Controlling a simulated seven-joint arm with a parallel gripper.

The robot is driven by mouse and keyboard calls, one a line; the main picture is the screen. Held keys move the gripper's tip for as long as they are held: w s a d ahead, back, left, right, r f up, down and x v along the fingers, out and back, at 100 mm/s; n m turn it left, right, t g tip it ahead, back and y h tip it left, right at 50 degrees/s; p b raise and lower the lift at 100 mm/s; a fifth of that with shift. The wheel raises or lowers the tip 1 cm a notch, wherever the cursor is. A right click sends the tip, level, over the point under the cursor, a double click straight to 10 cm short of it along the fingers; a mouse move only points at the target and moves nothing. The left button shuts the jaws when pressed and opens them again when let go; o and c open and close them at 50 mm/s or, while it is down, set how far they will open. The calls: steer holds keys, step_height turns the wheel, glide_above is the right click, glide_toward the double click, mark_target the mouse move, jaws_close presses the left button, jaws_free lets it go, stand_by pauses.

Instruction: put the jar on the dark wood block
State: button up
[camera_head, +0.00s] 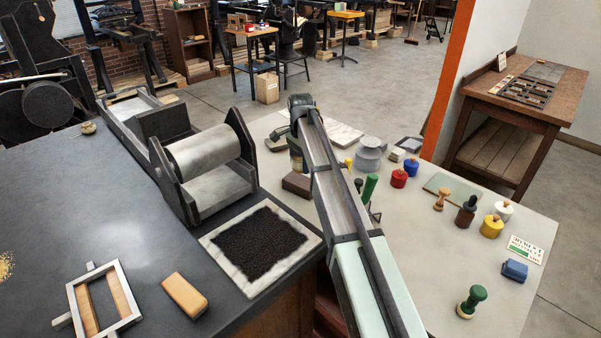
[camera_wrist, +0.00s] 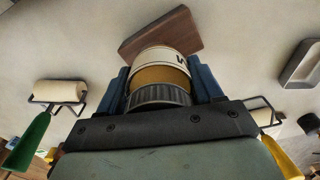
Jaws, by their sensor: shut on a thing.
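My gripper (camera_wrist: 161,82) is shut on the jar (camera_wrist: 160,78), with a blue finger on each side of it. The jar has a dark ribbed lid facing the wrist camera, amber contents and a pale label with dark lettering. The dark wood block (camera_wrist: 162,32) shows just past the jar in the wrist view, partly hidden by it. In the head view the block (camera_head: 297,185) lies on the pale table beside my arm, close below my gripper (camera_head: 297,155). My arm hides most of the jar there. I cannot tell whether jar and block touch.
A roller press (camera_head: 205,160) stands left of the block, and a black inked slab (camera_head: 262,245) lies in front. Small ink pots, including a red one (camera_head: 399,178), stand to the right. Brayers, one with a green handle (camera_wrist: 28,143), flank my gripper.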

mark_target(301, 172)
steer(key=shift+f, duration=2.2)
steer(key=shift+f, duration=0.15)
steer(key=o, duration=1.2)
steer(key=shift+o, duration=0.2)
step_height(301, 172, up, 12)
steer(key=shift+r, duration=0.2)
